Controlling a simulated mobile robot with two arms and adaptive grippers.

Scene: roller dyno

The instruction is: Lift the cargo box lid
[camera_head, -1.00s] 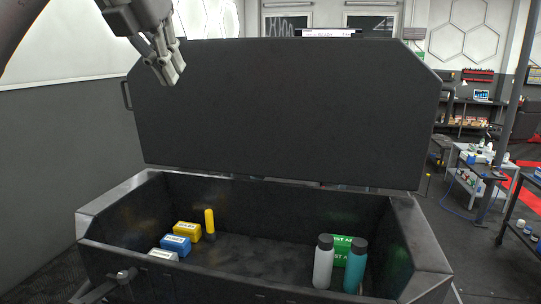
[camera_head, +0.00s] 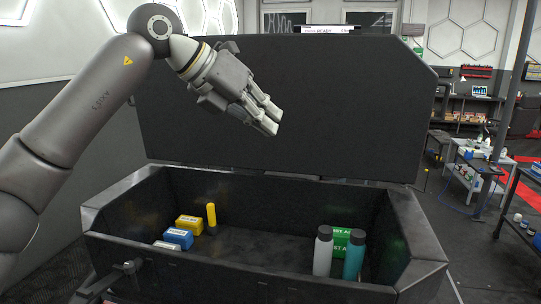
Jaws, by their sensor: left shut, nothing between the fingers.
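The cargo box (camera_head: 240,272) stands in front of me with its inside exposed. Its dark lid (camera_head: 330,110) is raised, standing up behind the box opening. My left gripper (camera_head: 271,122) is shut and empty, in front of the lid's inner face and above the box. I cannot tell whether it touches the lid. My left arm hides the lid's upper left part. My right gripper is not in view.
Inside the box, yellow (camera_head: 189,225) and blue boxes (camera_head: 178,238) and a yellow flashlight-like item (camera_head: 211,217) sit left. A white bottle (camera_head: 322,254), a teal bottle (camera_head: 354,256) and a green box (camera_head: 341,239) stand right. A cart (camera_head: 478,178) stands farther right.

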